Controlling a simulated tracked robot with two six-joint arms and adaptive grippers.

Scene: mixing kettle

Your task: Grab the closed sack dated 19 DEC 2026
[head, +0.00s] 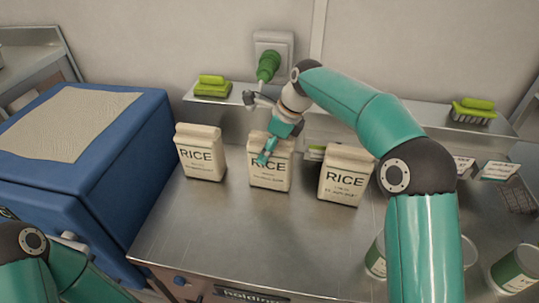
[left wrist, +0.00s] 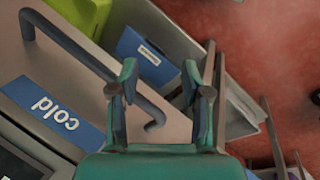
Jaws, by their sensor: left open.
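Three cream sacks marked RICE stand upright in a row on the steel counter: a left sack (head: 200,155), a middle sack (head: 268,178) and a right sack (head: 344,179). Their small date print is too fine to read. My right gripper (head: 265,154) is at the upper front of the middle sack and covers part of its face. I cannot tell whether it touches the sack or whether its fingers are apart. My left gripper (left wrist: 163,95) shows in the left wrist view, open and with nothing between its fingers; no sack is in that view.
A blue box (head: 95,150) stands left of the counter. A low shelf behind the sacks holds green brushes (head: 472,110). Cans (head: 515,270) stand at front right. The left wrist view shows a bent bar (left wrist: 90,65) and a blue "cold" label (left wrist: 52,110).

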